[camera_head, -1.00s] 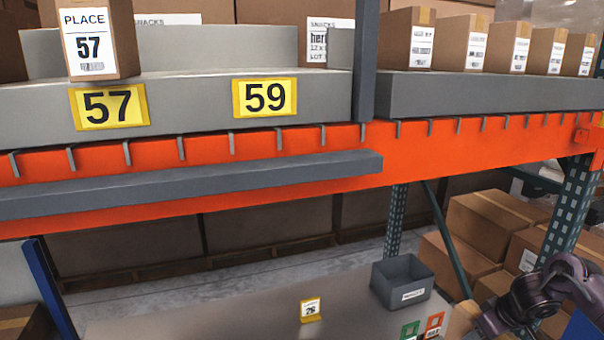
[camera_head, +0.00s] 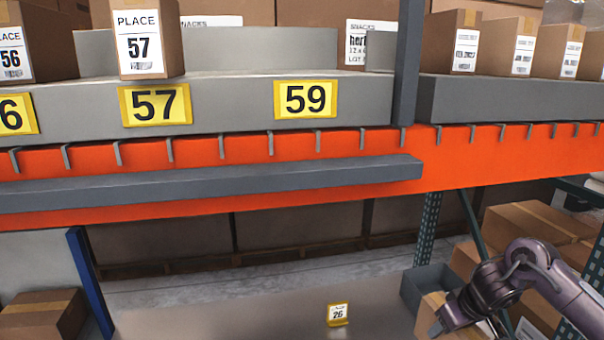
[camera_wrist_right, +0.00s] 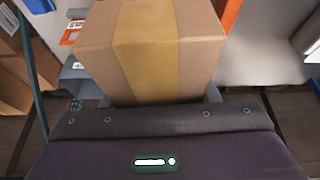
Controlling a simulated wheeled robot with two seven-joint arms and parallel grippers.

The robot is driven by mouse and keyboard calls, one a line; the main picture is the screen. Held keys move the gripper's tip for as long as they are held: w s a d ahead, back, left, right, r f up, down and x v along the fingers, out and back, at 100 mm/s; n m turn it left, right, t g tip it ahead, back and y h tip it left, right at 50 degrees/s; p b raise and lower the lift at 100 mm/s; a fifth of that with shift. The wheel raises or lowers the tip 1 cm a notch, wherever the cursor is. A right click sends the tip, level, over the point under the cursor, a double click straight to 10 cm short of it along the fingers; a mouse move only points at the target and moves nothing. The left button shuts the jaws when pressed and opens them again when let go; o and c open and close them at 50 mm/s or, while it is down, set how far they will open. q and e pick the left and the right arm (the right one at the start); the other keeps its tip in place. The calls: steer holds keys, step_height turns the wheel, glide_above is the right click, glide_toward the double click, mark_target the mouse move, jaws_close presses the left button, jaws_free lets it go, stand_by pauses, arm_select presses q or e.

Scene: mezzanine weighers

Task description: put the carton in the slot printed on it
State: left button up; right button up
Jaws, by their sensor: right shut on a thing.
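My right gripper (camera_head: 440,325) is at the lower right of the head view. It is shut on a brown carton (camera_head: 428,313), held low in front of the rack. In the right wrist view the carton (camera_wrist_right: 150,50) fills the middle, its tan tape strip facing me. No printed number on it is readable. On the upper shelf (camera_head: 240,96), yellow labels read 57 (camera_head: 156,104) and 59 (camera_head: 305,98). A carton marked PLACE 57 (camera_head: 146,40) stands above label 57. The shelf front above label 59 is bare. My left gripper is not in view.
A carton marked 56 (camera_head: 40,45) stands at far left, above a cut-off label. A grey post (camera_head: 407,65) rises right of 59, with more cartons (camera_head: 460,45) beyond. An orange beam (camera_head: 300,150) and grey bar (camera_head: 220,182) run below. A small 26 sign (camera_head: 337,314) stands lower down.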

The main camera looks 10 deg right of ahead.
steer(key=s+a+r, duration=0.2)
steer(key=a+r, duration=0.1)
steer(key=a, duration=0.8)
steer(key=s+a+r, duration=0.1)
steer(key=a+r, duration=0.2)
steer(key=a, duration=0.8)
steer(key=s+d+m, duration=0.2)
steer(key=s, duration=0.3)
step_height(320, 180, down, 12)
steer(key=b, duration=1.1)
steer(key=shift+a+r+h, duration=0.2)
steer(key=shift+h, duration=0.1)
